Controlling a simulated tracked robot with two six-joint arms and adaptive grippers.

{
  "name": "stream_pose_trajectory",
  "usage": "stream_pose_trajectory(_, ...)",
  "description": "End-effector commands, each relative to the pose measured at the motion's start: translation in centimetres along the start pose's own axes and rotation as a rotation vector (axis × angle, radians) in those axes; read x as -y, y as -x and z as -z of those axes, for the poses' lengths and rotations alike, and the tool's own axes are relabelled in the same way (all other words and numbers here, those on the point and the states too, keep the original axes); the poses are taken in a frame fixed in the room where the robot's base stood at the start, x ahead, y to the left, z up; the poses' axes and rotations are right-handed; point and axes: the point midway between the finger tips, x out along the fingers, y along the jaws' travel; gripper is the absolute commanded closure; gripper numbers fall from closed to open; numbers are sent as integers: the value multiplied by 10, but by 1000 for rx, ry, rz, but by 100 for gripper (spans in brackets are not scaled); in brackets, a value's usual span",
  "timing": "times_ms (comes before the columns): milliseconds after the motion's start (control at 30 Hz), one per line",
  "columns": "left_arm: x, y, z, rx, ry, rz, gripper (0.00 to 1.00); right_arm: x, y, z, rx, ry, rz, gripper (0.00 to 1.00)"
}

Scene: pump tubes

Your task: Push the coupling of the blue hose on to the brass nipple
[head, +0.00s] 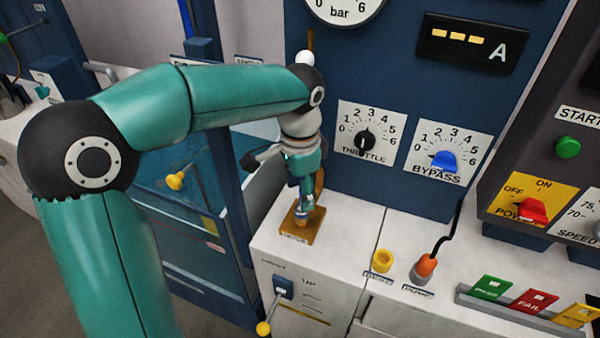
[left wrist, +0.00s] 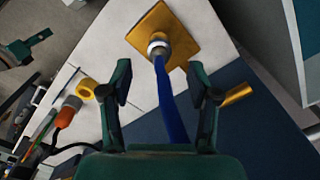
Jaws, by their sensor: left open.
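The blue hose (left wrist: 172,100) runs between the open fingers of my left gripper (left wrist: 160,72) in the left wrist view. Its pale ring-shaped coupling (left wrist: 158,45) is at the hose's far end, over the square brass plate (left wrist: 180,34). The brass nipple is hidden under the coupling, and I cannot tell how far the coupling sits on it. In the head view my left gripper (head: 304,180) points down above the brass plate (head: 290,233) on the white bench. The fingers stand apart on both sides of the hose, not touching it. My right gripper is not in view.
A brass pipe (left wrist: 238,94) stands close beside one finger. A blue panel with throttle (head: 365,140) and bypass (head: 444,161) knobs rises behind. A yellow socket (head: 382,261) and an orange plug (head: 426,267) with black cable are on the bench to the right.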

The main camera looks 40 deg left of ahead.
Motion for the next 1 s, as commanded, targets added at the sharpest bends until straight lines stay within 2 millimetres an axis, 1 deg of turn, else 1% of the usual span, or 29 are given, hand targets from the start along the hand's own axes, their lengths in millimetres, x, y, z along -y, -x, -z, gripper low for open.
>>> stream_pose_trajectory(33, 0, 11, 1, -4, 0, 2, 39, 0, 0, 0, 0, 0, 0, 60)
stream_pose_trajectory(100, 0, 23, 1, -5, 0, 1, 39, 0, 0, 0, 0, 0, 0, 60)
stream_pose_trajectory(200, 0, 36, 1, -2, 0, 0, 39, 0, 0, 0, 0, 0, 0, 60)
stream_pose_trajectory(300, 0, 45, 0, -1, -1, -1, 39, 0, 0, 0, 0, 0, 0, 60)
stream_pose_trajectory(467, 0, 49, 0, 0, -1, -1, 39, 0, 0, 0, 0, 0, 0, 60)
stream_pose_trajectory(1000, 0, 48, 0, 0, 0, -1, 39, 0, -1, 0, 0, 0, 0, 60)
